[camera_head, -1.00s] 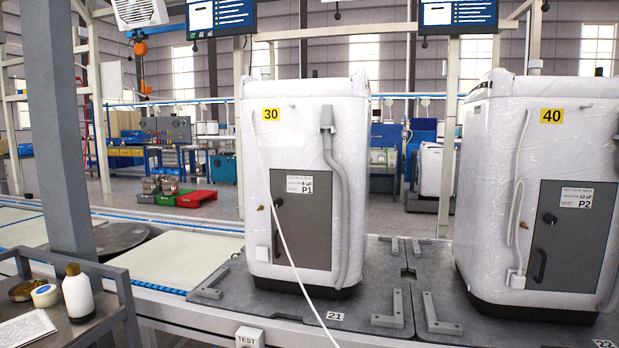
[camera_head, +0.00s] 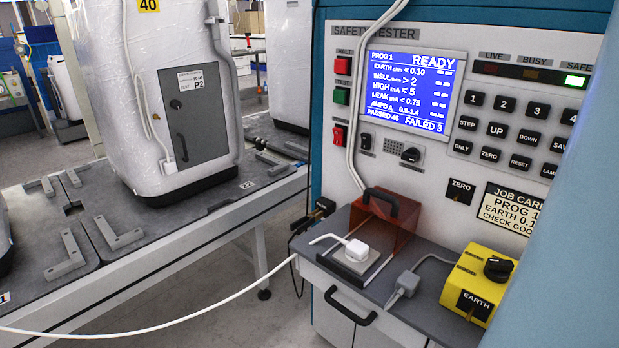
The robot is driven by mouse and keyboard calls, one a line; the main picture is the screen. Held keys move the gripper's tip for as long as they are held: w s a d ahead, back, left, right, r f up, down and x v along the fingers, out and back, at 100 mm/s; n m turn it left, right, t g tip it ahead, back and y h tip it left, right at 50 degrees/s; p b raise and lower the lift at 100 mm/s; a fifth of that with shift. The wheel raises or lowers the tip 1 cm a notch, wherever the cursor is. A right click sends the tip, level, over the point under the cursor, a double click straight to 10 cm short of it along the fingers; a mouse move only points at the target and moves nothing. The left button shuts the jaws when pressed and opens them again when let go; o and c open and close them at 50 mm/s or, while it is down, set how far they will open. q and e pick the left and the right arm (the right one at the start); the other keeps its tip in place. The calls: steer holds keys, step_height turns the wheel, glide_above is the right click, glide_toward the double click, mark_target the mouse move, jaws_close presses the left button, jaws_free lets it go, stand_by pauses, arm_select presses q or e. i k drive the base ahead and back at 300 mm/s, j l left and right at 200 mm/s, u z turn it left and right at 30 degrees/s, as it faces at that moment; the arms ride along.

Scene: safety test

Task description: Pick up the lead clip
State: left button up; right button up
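A dark clip-like piece (camera_head: 318,209) sits at the left edge of the tester's shelf, with a thin black lead hanging below it. It is small and dark, so I cannot tell for sure that it is the lead clip. A yellow box marked EARTH (camera_head: 478,286) with a black knob stands at the right of the shelf. A grey plug-like piece (camera_head: 405,284) with a grey cable lies left of the box. Neither of my grippers is in view.
The safety tester (camera_head: 455,30) shows READY. Its grey shelf (camera_head: 437,312) holds a white plug (camera_head: 357,250) and an orange cover (camera_head: 385,226). A white cable crosses low at left. A wrapped machine marked P2 (camera_head: 120,100) stands on the conveyor. A large blue surface blocks the right edge.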

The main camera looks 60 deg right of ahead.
mark_target(303, 223)
steer(key=i+j+z, duration=0.1)
steer(key=z, duration=0.3)
steer(key=i+j+z, duration=0.1)
steer(key=z, duration=0.35)
steer(key=i+j+z, duration=0.1)
steer(key=z, duration=0.3)
steer(key=j+z, duration=0.2)
steer(key=z, duration=0.25)
steer(key=j, duration=0.3)
steer(key=i+j, duration=0.1)
steer(key=j, duration=0.15)
